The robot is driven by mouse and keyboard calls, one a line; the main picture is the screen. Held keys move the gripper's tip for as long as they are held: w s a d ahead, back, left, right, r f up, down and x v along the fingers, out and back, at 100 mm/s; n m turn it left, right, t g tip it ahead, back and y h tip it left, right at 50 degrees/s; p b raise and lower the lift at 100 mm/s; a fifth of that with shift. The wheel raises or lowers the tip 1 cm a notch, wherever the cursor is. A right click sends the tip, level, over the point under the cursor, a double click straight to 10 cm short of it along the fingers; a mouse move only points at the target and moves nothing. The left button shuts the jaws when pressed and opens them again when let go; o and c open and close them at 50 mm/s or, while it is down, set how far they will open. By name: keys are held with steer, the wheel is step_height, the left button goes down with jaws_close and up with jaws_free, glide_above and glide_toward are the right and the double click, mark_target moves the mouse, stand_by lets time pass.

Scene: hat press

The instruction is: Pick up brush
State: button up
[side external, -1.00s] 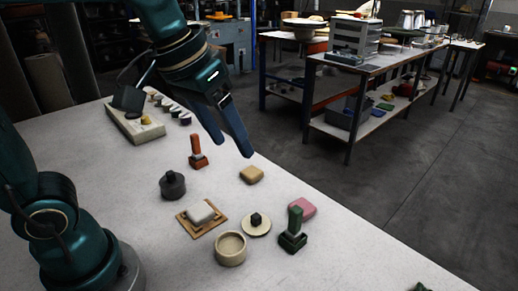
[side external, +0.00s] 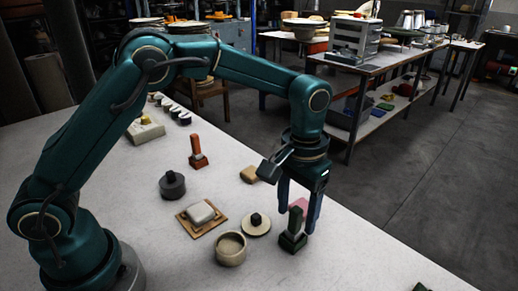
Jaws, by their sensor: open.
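A green upright handle on a dark block base, which looks like the brush (side external: 293,241), stands on the table right of centre. A similar orange-handled piece (side external: 197,152) stands farther back to the left. My gripper (side external: 298,220) points down at the green brush. Its fingers are open, and the green handle shows between them in this view. I cannot tell whether either finger touches it. A pink block (side external: 299,204) behind the brush is partly hidden by the fingers.
Close left of the brush are a cream lid with a dark knob (side external: 256,225) and an open beige bowl (side external: 230,249). A white block on a wooden tray (side external: 188,226), a dark round pot (side external: 172,187) and a tan block (side external: 249,174) stand beyond. The table's front is clear.

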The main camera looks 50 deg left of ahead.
mark_target(295, 222)
steer(key=shift+f, duration=1.65)
jaws_close()
steer(key=shift+r, duration=0.15)
steer(key=shift+r, duration=0.6)
steer(key=s+a+r, duration=0.1)
steer(key=a+r, duration=0.8)
steer(key=a, duration=0.2)
steer(key=shift+s+a+r, duration=0.15)
steer(key=shift+a+r, duration=0.15)
